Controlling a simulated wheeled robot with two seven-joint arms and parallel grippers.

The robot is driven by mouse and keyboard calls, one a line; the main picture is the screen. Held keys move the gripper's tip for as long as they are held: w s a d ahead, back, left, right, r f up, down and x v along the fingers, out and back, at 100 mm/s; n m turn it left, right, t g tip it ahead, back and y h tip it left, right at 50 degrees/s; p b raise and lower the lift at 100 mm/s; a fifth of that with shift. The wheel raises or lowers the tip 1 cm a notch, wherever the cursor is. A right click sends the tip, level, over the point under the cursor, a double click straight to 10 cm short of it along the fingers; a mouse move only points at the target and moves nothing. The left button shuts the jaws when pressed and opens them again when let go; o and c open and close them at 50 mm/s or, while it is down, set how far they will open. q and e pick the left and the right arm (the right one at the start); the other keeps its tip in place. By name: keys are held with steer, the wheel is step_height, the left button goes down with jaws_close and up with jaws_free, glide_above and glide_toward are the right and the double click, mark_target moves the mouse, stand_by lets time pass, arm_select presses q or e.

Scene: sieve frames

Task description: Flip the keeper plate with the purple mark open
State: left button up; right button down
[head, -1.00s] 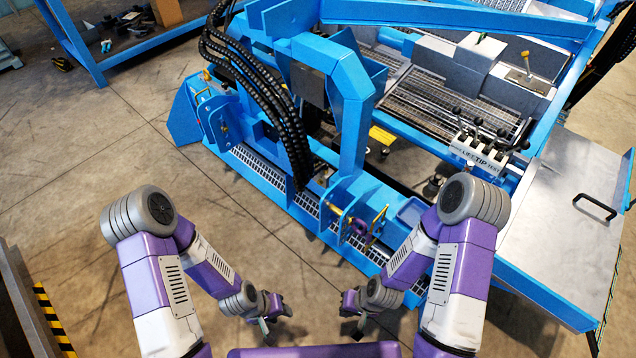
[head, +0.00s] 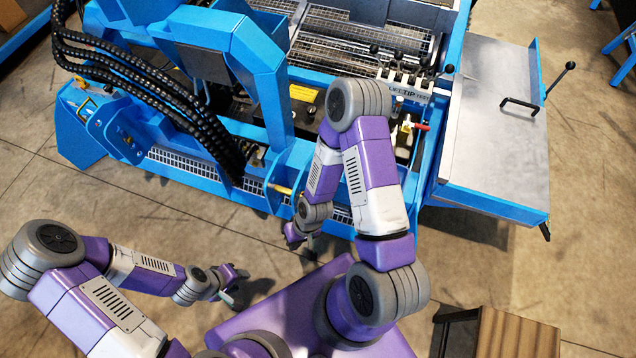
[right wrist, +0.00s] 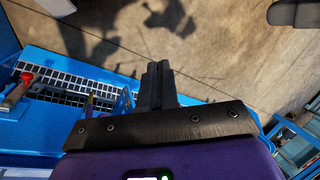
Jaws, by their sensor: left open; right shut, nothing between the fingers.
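The blue machine's front beam (head: 190,165) carries blue brackets with a brass-coloured pin (head: 280,190). I cannot make out the keeper plate with the purple mark in either view now; my right arm covers part of the brackets in the head view. My right gripper (head: 301,246) is just in front of the beam, near the brackets. In the right wrist view its fingers (right wrist: 155,85) are together with nothing between them, over bare floor beside the blue beam. My left gripper (head: 236,287) is open and empty over the floor, further from the machine.
Black hoses (head: 150,95) arch over the beam's left part. A metal side platform (head: 495,130) with a black handle juts out at the right. A red-handled part (right wrist: 18,90) shows in the right wrist view. A brown box-like stand (head: 515,335) is at the lower right.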

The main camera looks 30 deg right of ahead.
steer(key=w+d+r+n+g+h, duration=0.1)
steer(key=w+d+r+n+h, duration=0.2)
steer(key=w, duration=0.6)
steer(key=w+d+r+n+g+h+b, duration=0.1)
steer(key=w+d+r+n+h, duration=0.2)
steer(key=w+d+r+n, duration=0.3)
steer(key=w+d+n, duration=0.1)
steer(key=w+d, duration=0.1)
steer(key=w, duration=0.2)
steer(key=shift+d+g+h, duration=0.3)
steer(key=shift+d, duration=0.1)
steer(key=b+x, duration=0.3)
steer(key=x, duration=0.7)
steer(key=shift+s+a+r, duration=0.1)
steer(key=shift+s+d+f+b, duration=0.2)
steer(key=shift+s+d+b, duration=0.1)
steer(key=shift+s+d, duration=0.25)
steer(key=shift+s+d+f+b, duration=0.15)
steer(key=shift+s+d+b, duration=0.1)
steer(key=shift+s+d, duration=0.6)
steer(key=shift+a+n, duration=0.1)
steer(key=shift+n, duration=0.2)
